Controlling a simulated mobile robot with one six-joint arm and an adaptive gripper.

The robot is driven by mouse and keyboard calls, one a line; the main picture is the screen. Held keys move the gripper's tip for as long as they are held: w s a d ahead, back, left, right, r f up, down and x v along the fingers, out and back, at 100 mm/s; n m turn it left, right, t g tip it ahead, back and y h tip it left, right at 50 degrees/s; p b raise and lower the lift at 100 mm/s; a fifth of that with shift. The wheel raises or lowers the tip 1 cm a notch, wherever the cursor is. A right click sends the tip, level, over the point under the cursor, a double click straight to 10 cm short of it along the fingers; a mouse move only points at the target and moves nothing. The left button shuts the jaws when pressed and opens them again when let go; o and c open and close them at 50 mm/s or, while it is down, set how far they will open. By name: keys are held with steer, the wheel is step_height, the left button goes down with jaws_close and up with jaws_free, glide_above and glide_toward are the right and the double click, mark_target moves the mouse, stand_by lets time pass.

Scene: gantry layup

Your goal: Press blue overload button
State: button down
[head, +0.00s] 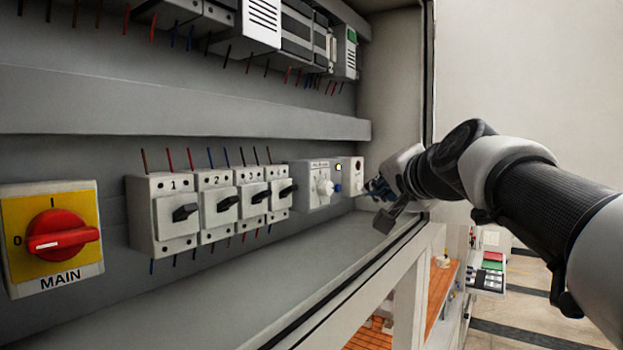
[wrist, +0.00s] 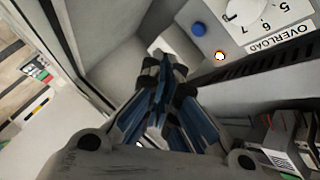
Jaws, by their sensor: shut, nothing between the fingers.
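The blue button (head: 338,188) sits on the overload unit's pale front panel, right of its white dial (head: 324,187) and below a small lit lamp (head: 338,167). In the wrist view the blue button (wrist: 199,28) is round and in full view, near the lit lamp (wrist: 220,56) and the "OVERLOAD" label (wrist: 272,43). My gripper (head: 370,189) is shut and empty, at the right end of the row, just right of the button. In the wrist view my gripper's closed fingertips (wrist: 165,68) lie below and left of the button, apart from it in the picture.
Breakers numbered from 1 (head: 173,213) with black levers stand left of the overload unit. A red MAIN switch (head: 62,235) is at far left. A small unit with a dark red round part (head: 359,165) is right of the button. The cabinet side wall (head: 392,75) is close.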

steer(key=shift+w+a+p, duration=0.45)
steer(key=shift+w+a, duration=0.05)
steer(key=shift+a, duration=0.25)
steer(key=shift+w+a+p, duration=0.4)
steer(key=shift+w+a, duration=0.1)
steer(key=shift+a, duration=0.2)
steer(key=shift+w+a, duration=0.1)
stand_by(0.4)
steer(key=shift+w+a+p, duration=0.2)
steer(key=shift+p, duration=0.1)
steer(key=shift+w+a+p, duration=0.2)
steer(key=shift+a+p, duration=0.15)
stand_by(0.6)
steer(key=shift+d, duration=0.1)
steer(key=shift+s+d+b, duration=0.5)
steer(key=shift+d+b, duration=0.05)
steer(key=shift+b, duration=0.25)
steer(key=shift+s+d+f+b, duration=0.15)
steer(key=shift+s+d+b, duration=0.05)
steer(key=shift+d+b, duration=0.3)
steer(key=shift+s+d+b, duration=1.25)
steer(key=shift+d+b, duration=0.05)
steer(key=shift+d, duration=0.25)
